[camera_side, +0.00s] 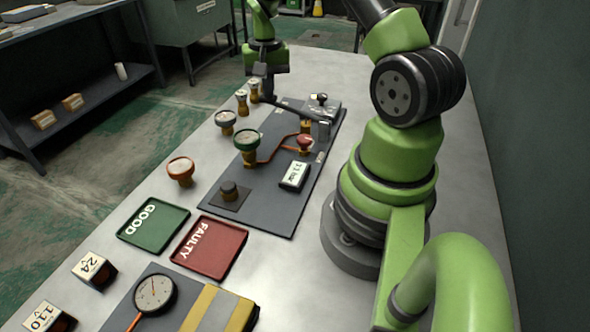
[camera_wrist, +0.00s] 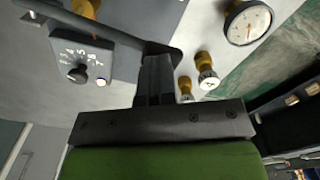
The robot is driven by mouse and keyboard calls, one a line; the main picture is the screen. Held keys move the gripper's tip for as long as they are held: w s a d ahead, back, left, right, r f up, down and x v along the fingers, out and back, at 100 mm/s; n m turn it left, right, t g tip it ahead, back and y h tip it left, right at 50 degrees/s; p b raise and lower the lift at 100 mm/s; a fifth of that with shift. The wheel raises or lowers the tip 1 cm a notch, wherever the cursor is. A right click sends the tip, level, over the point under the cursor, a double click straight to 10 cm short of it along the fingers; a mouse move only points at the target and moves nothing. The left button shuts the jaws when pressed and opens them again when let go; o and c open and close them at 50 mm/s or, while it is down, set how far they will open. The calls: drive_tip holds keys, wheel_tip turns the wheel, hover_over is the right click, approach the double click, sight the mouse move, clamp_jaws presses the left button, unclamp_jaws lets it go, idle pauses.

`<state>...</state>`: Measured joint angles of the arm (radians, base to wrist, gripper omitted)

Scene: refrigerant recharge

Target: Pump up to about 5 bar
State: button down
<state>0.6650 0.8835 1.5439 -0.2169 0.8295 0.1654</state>
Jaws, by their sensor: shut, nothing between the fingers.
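A dark pump lever (camera_side: 297,112) slants across the far part of the grey board (camera_side: 225,205); it also shows in the wrist view (camera_wrist: 105,28). My gripper (camera_side: 264,90) points down at the lever's left end, with its fingers shut. In the wrist view the fingers (camera_wrist: 158,62) overlap the lever's end; I cannot tell whether they touch it. A green-rimmed gauge (camera_side: 247,139) stands on the board; its reading is too small to tell.
A red knob (camera_side: 305,142) and a dark knob (camera_side: 229,190) are on the board. Loose gauges (camera_side: 180,169) (camera_side: 225,120) and brass fittings (camera_side: 242,103) stand left of it. A green GOOD tray (camera_side: 164,241) and red FAULTY tray (camera_side: 195,265) lie nearer.

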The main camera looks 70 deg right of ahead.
drive_tip(key=shift+f, duration=1.45)
drive_tip(key=shift+r, duration=3)
drive_tip(key=shift+f, duration=2.2)
drive_tip(key=shift+r, duration=2.2)
wheel_tip(320, 180, up, 5)
